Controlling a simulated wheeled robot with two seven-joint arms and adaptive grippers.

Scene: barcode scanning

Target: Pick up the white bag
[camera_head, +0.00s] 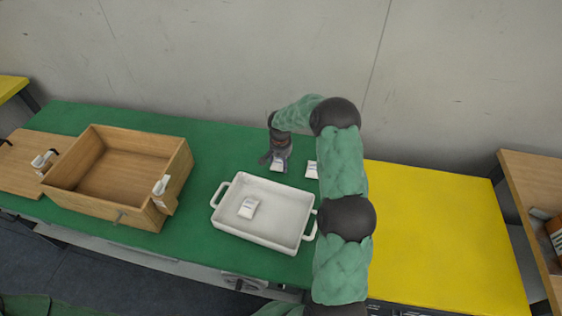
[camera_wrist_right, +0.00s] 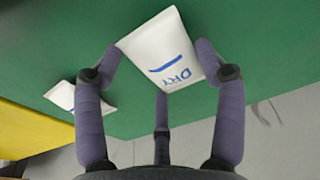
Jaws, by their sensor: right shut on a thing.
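My right gripper (camera_head: 276,158) is at the back of the green table, just behind the white tray. It is shut on a small white bag (camera_head: 277,167). In the right wrist view the fingers (camera_wrist_right: 161,75) grip this white bag (camera_wrist_right: 160,45), marked with blue "DRY" lettering, by its sides. A second white bag (camera_head: 311,170) lies on the green top to the right, beside my right arm; it also shows in the wrist view (camera_wrist_right: 62,95). A third white bag (camera_head: 248,208) lies inside the white tray (camera_head: 226,227). My left gripper is out of view.
A wooden box (camera_head: 110,207) stands to the left, with a white device (camera_head: 161,187) at its right side. Another white device (camera_head: 40,160) is at its left. A yellow surface (camera_head: 440,230) to the right is clear. A grey wall (camera_head: 200,60) stands behind.

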